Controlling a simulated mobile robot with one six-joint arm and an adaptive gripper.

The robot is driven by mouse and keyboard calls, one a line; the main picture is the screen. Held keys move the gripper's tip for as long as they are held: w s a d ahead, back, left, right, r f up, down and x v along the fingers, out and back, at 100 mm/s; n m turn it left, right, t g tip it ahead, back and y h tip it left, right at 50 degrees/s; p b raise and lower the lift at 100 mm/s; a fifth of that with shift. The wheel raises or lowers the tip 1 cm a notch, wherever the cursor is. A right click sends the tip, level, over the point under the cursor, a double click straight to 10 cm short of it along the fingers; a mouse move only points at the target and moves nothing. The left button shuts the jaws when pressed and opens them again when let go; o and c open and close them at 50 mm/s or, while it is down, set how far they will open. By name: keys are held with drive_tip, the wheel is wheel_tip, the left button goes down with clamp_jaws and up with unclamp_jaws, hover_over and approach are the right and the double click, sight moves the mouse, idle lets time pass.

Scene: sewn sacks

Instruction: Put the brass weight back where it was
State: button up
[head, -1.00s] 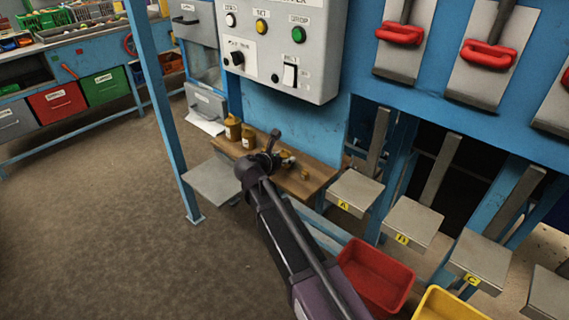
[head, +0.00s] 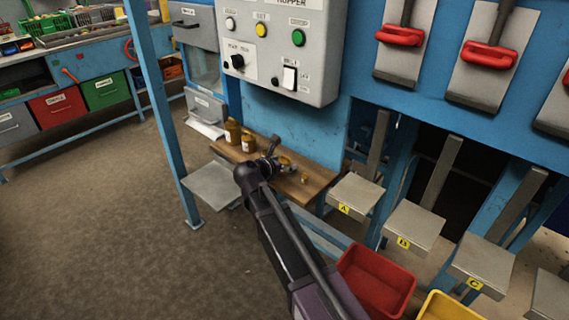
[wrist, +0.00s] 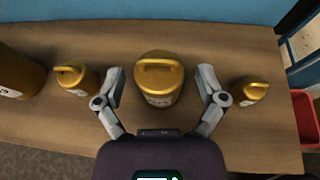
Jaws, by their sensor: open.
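Several brass weights with loop handles stand upright in a row on a wooden shelf (wrist: 60,130). In the wrist view, a middle-sized brass weight (wrist: 158,85) is centred between the fingertips of my open gripper (wrist: 160,82), with a gap on both sides. A smaller weight (wrist: 75,79) stands left of the left finger, and the smallest (wrist: 250,90) stands right of the right finger. A larger weight (wrist: 15,75) is cut off at the left edge. In the head view, my gripper (head: 270,150) is over the shelf (head: 313,190) and partly hides the weights there.
Two weights (head: 233,131) stand at the shelf's left end. A grey control box (head: 290,50) hangs above. A blue post (head: 160,110) is at left. Plates marked A (head: 357,188), B and C are at right, with a red bin (head: 375,280) below.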

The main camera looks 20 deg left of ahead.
drive_tip(key=shift+r, duration=0.15)
drive_tip(key=shift+s+r+p, duration=0.1)
drive_tip(key=shift+s+p, duration=0.1)
drive_tip(key=shift+p, duration=0.1)
drive_tip(key=p+v, duration=0.4)
drive_tip(key=v, duration=0.7)
drive_tip(key=shift+s, duration=0.2)
drive_tip(key=shift+a, duration=0.1)
idle(0.4)
